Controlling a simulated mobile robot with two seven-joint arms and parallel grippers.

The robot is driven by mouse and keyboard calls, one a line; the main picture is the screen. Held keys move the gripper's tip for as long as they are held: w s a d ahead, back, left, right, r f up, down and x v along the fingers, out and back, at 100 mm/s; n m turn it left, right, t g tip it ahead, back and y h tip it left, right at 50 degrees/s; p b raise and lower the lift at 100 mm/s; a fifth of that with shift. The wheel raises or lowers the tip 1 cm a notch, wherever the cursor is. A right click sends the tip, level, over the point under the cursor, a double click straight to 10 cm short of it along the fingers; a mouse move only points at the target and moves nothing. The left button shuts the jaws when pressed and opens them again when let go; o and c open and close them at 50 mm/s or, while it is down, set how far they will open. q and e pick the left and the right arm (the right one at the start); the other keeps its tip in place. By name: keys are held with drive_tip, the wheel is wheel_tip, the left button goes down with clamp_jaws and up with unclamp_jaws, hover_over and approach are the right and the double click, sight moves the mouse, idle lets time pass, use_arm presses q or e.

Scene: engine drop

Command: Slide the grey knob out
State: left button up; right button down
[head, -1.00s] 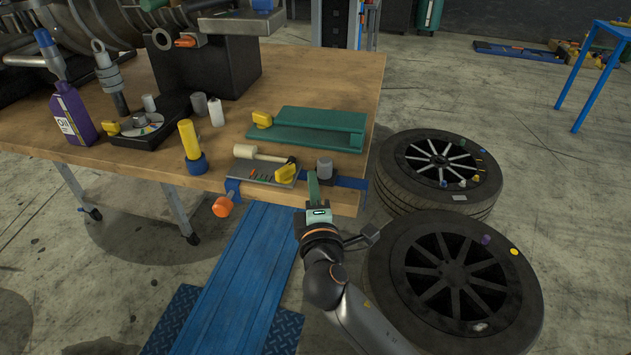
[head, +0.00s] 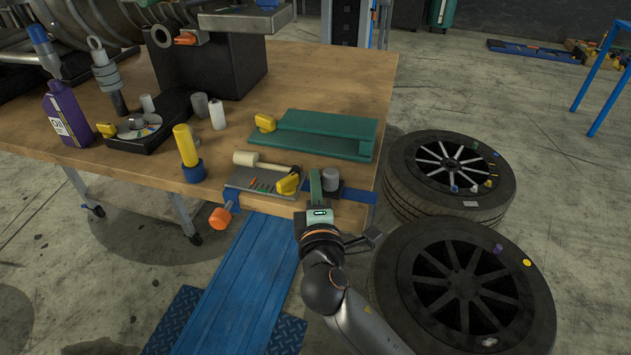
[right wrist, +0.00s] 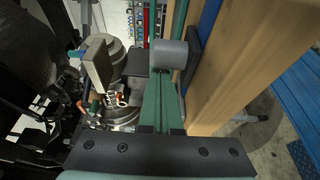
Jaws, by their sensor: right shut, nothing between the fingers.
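The grey knob (head: 330,179) is a short upright cylinder on a dark base at the front right edge of the wooden table (head: 318,95). It also shows as a grey cylinder at the fingertips in the right wrist view (right wrist: 169,54). My right gripper (head: 315,178) has green fingers, shut and empty, just left of the knob in the head view. In the right wrist view the fingers (right wrist: 160,95) reach up to the knob and overlap it in the picture. I cannot tell whether they touch it. My left gripper is not in view.
Left of the gripper, a grey plate (head: 262,184) holds small coloured pieces, with a yellow-handled piece (head: 288,184) on it. A green block (head: 326,134) lies behind. A blue ramp (head: 240,285) lies in front.

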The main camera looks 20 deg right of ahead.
sight(348, 205)
drive_tip(key=s+d, duration=0.1)
drive_tip(key=s+d+p, duration=0.1)
drive_tip(key=d, duration=0.1)
drive_tip(key=s+d+p, duration=0.1)
drive_tip(key=d, duration=0.1)
drive_tip(key=shift+s+d, duration=0.15)
drive_tip(key=shift+s, duration=0.05)
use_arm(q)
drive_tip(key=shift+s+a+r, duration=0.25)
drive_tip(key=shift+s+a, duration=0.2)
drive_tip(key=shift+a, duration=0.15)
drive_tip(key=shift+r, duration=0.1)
use_arm(e)
drive_tip(key=shift+s, duration=0.15)
